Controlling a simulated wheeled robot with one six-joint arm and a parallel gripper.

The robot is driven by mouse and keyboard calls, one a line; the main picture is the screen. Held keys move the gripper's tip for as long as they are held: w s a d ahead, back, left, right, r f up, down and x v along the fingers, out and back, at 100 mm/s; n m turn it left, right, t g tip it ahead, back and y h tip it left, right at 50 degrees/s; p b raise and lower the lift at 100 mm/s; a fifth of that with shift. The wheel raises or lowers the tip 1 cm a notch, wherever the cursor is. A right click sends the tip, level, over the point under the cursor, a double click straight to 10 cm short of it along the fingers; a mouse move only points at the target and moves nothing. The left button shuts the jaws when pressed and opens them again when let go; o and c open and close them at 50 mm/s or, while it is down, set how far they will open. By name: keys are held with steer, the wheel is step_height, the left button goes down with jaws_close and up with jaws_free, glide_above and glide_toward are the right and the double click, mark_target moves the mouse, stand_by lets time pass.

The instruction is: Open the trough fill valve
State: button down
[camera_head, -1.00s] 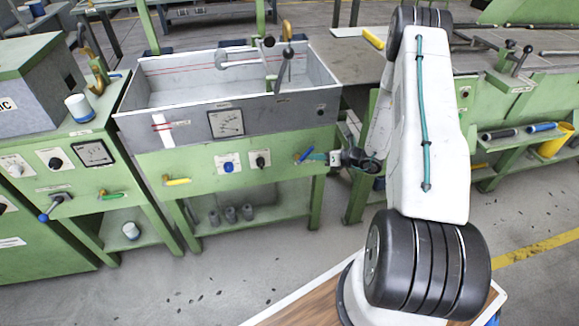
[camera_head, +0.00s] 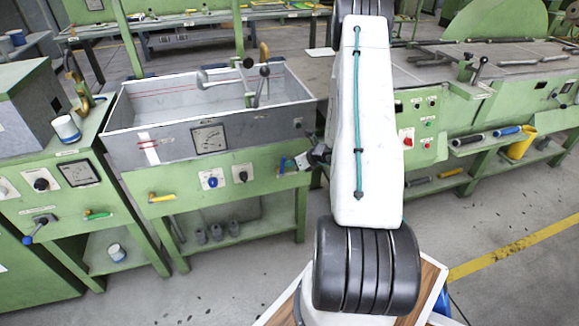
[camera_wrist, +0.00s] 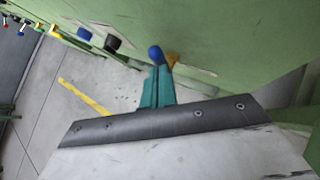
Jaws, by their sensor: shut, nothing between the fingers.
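The trough (camera_head: 180,150) is an open grey basin with a gauge on its front, set on a green bench. The green panel below it carries a yellow-handled valve (camera_head: 161,198) at the left, a blue knob (camera_head: 212,180), a black knob (camera_head: 242,174), and a blue-handled lever (camera_head: 282,166) at the right. No readable label shows which is the fill valve. My gripper (camera_head: 298,161) is at the right end of this panel, close to the blue lever. In the wrist view, my gripper's teal fingers (camera_wrist: 158,86) are shut and empty. A blue handle end (camera_wrist: 155,53) lies at their tips; contact is unclear.
A green bench with a gauge (camera_head: 78,172) and a blue-tipped lever (camera_head: 28,239) stands at the left. At the right, another bench has red and green buttons (camera_head: 406,140) and a shelf of rollers. Grey floor is open in front. The green panel is close beside my gripper.

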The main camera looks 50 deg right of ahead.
steer(key=shift+r, duration=0.25)
steer(key=v, duration=0.8)
steer(key=shift+w, duration=0.1)
stand_by(0.6)
